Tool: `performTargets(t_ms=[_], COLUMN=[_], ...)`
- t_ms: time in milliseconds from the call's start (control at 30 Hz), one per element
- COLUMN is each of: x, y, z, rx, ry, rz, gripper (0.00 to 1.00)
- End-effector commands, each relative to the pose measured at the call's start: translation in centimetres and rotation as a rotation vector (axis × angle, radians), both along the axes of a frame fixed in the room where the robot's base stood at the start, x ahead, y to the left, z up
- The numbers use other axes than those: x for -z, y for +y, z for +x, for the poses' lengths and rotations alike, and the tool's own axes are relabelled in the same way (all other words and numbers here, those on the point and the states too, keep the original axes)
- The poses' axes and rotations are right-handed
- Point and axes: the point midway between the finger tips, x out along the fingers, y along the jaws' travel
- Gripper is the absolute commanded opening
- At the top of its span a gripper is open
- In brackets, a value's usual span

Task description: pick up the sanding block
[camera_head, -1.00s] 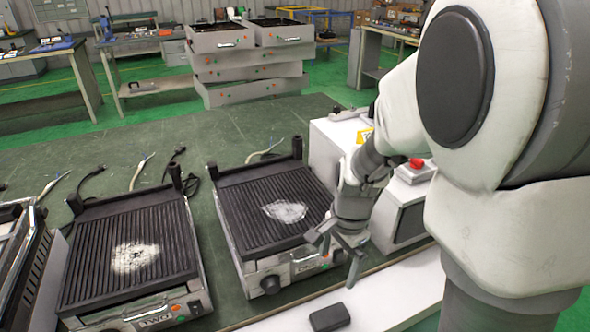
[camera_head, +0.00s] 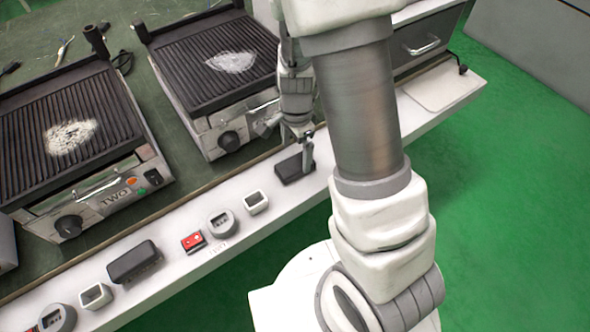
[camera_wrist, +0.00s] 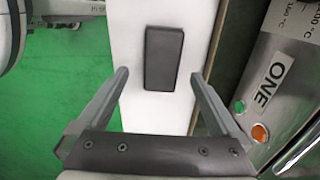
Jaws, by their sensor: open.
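A dark rectangular block (camera_head: 289,168), which I take to be the sanding block, lies flat on the white ledge in front of the right grill. In the wrist view the block (camera_wrist: 163,58) is whole and unobstructed, ahead of and between my fingers. My gripper (camera_wrist: 159,76) is open and empty, one finger on each side. In the head view my gripper (camera_head: 290,136) points down just behind and above the block, with one finger near its right end. I cannot tell the exact height between them.
Two ribbed grills, left (camera_head: 70,135) and right (camera_head: 215,60), stand behind the ledge with pale patches. Along the white ledge (camera_head: 185,270) sit a red switch (camera_head: 193,241), grey-white sockets (camera_head: 256,202) and another dark block (camera_head: 134,262). Green floor lies in front.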

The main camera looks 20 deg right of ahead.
Motion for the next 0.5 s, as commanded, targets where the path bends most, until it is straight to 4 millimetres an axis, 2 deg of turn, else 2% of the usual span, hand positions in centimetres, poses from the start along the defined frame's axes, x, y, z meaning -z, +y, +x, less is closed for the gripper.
performTargets(t_ms=[167, 500], x=[0.8, 5.2], y=[0.0, 0.1], z=[0.0, 0.2], rx=[0.000, 0.001], ry=[0.000, 0.000], rz=[0.000, 0.000], gripper=[1.00, 1.00])
